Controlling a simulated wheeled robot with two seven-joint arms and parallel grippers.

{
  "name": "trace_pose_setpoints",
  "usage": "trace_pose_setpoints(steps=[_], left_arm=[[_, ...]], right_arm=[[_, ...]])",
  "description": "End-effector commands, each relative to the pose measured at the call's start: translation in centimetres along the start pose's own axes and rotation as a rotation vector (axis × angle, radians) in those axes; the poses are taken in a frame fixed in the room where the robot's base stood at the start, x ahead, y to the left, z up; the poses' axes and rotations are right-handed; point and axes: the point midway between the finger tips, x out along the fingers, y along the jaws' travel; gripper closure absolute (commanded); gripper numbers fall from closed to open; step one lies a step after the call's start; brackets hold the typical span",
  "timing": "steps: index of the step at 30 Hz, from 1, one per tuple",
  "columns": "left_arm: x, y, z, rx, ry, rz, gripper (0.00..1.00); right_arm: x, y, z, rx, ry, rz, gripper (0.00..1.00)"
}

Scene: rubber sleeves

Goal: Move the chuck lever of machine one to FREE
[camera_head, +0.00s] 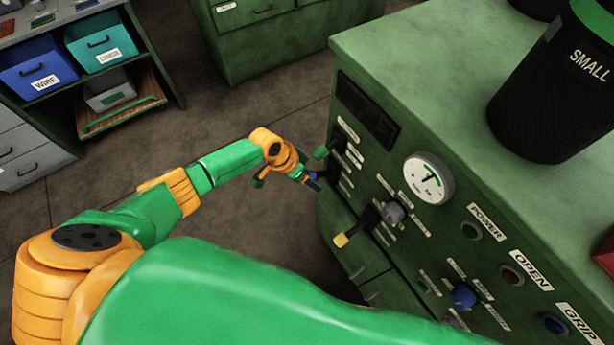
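The green machine has a front panel (362,190) with levers and small labels that are too small to read. A dark lever with a green tip (320,152) sticks out at the panel's far left. A black lever with a yellow tip (341,240) sticks out lower, nearer to me. I cannot tell from the labels which is the chuck lever. My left gripper (312,181) is at the far left of the panel, just below the green-tipped lever. It is small and partly dark against the panel; its finger gap and any contact are unclear. My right gripper is not in view.
The panel also has a round gauge (428,179), a grey knob (394,213), a blue knob (463,297), and buttons marked POWER, OPEN and GRIP. A black SMALL bin (545,105) stands on top. A shelf with a blue WIRE bin (38,68) is at upper left. The floor between is clear.

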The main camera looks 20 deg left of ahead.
Motion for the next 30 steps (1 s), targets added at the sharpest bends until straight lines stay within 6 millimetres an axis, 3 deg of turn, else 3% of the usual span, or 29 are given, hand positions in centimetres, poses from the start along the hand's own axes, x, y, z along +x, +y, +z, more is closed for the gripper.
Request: trace_pose_setpoints(steps=[3,4,9,12,30], left_arm=[[-0.05,0.00,-0.01,0.000,0.000,0.000,0.28],[-0.05,0.00,0.00,0.000,0.000,0.000,0.34],[-0.06,0.01,0.00,-0.001,0.000,0.000,0.80],[-0.06,0.03,0.00,-0.001,0.000,0.001,1.00],[-0.05,0.04,0.02,0.000,0.000,0.001,1.00]], right_arm=[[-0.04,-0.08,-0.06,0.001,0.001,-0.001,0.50],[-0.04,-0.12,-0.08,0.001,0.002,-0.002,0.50],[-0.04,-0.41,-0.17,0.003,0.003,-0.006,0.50],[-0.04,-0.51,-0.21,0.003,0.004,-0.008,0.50],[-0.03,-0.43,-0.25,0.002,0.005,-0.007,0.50]])
